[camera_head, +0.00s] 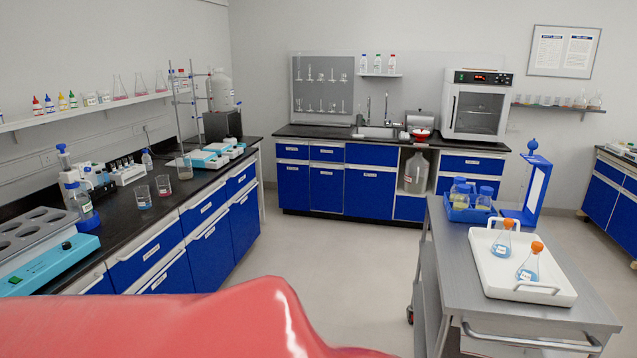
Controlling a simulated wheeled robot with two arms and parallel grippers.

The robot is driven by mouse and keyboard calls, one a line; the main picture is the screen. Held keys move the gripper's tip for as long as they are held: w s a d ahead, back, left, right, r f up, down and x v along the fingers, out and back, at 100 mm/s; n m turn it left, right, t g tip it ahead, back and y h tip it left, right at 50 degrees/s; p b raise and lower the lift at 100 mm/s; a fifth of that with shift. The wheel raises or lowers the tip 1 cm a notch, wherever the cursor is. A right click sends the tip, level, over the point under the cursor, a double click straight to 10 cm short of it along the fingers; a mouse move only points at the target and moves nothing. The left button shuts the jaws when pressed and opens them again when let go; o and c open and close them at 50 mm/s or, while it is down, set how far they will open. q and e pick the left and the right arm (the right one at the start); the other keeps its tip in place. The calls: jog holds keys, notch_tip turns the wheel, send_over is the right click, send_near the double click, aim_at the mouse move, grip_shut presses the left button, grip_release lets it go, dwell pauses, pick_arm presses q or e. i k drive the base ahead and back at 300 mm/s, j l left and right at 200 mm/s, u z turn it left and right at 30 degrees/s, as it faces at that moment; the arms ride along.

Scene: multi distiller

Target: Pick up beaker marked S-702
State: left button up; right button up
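Two small clear beakers stand upright on the black top of the left bench. The nearer beaker (143,198) seems to hold a little bluish liquid, and the one behind it (163,186) a little reddish liquid. A third clear vessel (184,167), which looks like a beaker, stands farther back near the ring stand. The labels are too small to read, so I cannot tell which is marked S-702. Neither of my grippers is in view.
The left bench (118,222) also holds a teal-fronted block (48,265), a blue-based bottle (82,207) and racks. At right, a grey cart (470,262) carries a white tray (507,288) with two orange-capped flasks. The floor (335,258) between is clear.

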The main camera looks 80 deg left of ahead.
aim_at(163, 184)
jog(key=j+u, duration=0.1)
jog(key=u, duration=0.35)
jog(key=j+u, duration=0.1)
jog(key=u, duration=0.3)
jog(key=j+u, duration=0.1)
jog(key=u, duration=0.35)
jog(key=j+u, duration=0.1)
jog(key=u, duration=0.75)
jog(key=i+j+u, duration=0.1)
jog(key=u, duration=0.35)
jog(key=i+j+u, duration=0.15)
jog(key=u, duration=0.2)
jog(key=i+u, duration=0.6)
jog(key=u, duration=0.15)
jog(key=i+l+u, duration=0.1)
jog(key=i, duration=0.35)
jog(key=i+l+u, duration=0.1)
jog(key=i, duration=0.35)
